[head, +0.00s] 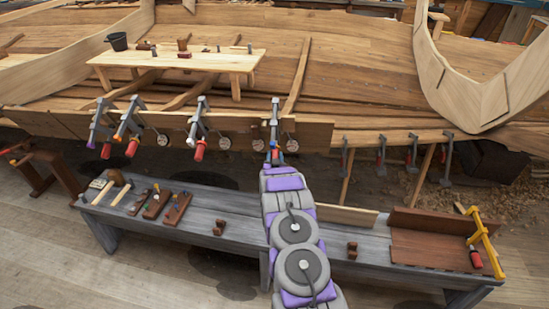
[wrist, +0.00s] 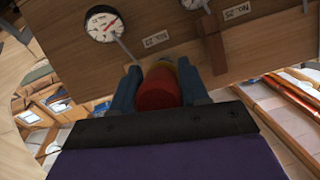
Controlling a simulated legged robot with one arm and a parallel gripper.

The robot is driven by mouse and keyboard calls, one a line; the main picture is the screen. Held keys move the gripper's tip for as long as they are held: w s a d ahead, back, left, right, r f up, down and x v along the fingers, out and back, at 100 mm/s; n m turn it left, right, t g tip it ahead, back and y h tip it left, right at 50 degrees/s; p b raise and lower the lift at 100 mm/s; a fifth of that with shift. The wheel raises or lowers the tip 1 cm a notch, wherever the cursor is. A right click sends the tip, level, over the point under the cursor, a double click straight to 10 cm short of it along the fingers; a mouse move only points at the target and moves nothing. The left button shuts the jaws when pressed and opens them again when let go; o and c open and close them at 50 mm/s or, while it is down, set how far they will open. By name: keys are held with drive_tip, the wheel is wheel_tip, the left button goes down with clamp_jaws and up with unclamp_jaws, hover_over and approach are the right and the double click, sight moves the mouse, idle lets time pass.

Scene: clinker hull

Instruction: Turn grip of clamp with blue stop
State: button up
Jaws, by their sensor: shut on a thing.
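A clamp (head: 274,122) grips the plank edge at the middle of the head view. A small blue patch shows at its lower left, where the stop sits, but it is too small to be sure of. My gripper (head: 276,158) is below this clamp and mostly hidden by my arm. In the wrist view my gripper (wrist: 160,74) is shut on a red grip (wrist: 157,90), with one finger on each side. A little yellow shows behind the grip.
Clamps with purple (head: 106,150), orange (head: 118,138) and white (head: 190,141) stops hang to the left. Dials (wrist: 103,24) sit on the plank by number labels. A grey bench (head: 235,208) with tools and a yellow clamp (head: 482,240) stands below the plank.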

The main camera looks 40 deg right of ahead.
drive_tip(key=shift+c, duration=1)
drive_tip(key=shift+m+t+y+p, duration=0.65)
drive_tip(key=shift+m+t+y, duration=0.45)
drive_tip(key=shift+m, duration=0.7)
drive_tip(key=o, duration=1)
drive_tip(key=shift+c, duration=0.2)
drive_tip(key=p+v, duration=0.2)
drive_tip(key=v, duration=1.5)
drive_tip(key=shift+p, duration=0.3)
